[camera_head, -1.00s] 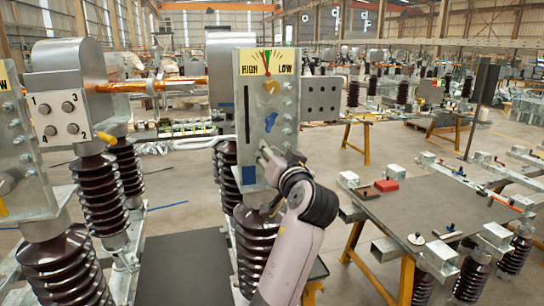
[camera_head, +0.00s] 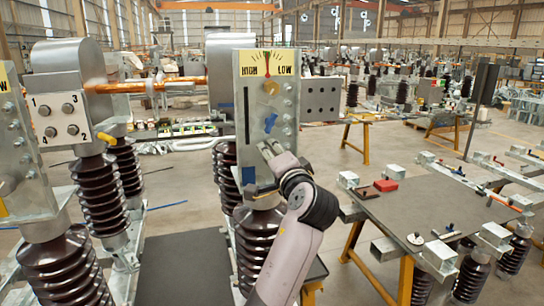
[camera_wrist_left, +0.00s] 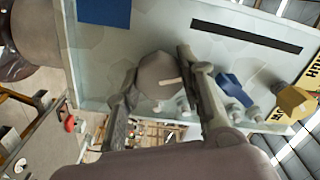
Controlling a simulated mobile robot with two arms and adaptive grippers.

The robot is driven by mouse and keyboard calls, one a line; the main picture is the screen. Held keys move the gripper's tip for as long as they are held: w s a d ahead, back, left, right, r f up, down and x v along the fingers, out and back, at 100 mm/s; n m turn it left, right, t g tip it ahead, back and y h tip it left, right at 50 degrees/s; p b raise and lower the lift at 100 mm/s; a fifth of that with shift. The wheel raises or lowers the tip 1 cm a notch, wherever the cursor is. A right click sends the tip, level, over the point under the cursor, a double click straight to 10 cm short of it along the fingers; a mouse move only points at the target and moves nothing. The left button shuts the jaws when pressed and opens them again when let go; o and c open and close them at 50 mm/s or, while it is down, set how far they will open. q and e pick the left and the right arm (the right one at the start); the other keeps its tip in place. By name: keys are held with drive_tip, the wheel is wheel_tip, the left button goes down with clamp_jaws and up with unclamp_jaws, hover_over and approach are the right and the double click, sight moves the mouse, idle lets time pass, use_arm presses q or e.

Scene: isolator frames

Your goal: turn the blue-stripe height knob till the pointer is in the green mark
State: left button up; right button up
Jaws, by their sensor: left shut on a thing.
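The upright grey panel (camera_head: 283,150) carries a yellow HIGH/LOW scale (camera_head: 284,70) at its top. A small reddish pointer (camera_head: 267,69) stands near the middle of the scale; it is too small to tell if it is within the green mark. My left gripper (camera_head: 268,152) is at the panel's lower part. In the left wrist view its two fingers (camera_wrist_left: 157,68) are closed around a grey round knob (camera_wrist_left: 160,78) with a pale line on its face. A blue patch (camera_wrist_left: 104,12) is on the panel near the knob. My right gripper is not in view.
A blue lever (camera_head: 270,123) and a yellow knob (camera_head: 271,87) sit above the gripped knob, with bolts along the right edge. A dark-topped table (camera_head: 440,205) with tools and a red box (camera_head: 386,185) stands at right. Ribbed brown insulators (camera_head: 103,195) stand at left.

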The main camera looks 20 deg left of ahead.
use_arm(q)
drive_tip(key=shift+d+m, duration=0.1)
drive_tip(key=shift+m, duration=0.2)
drive_tip(key=o, duration=1.2)
drive_tip(key=shift+d, duration=0.1)
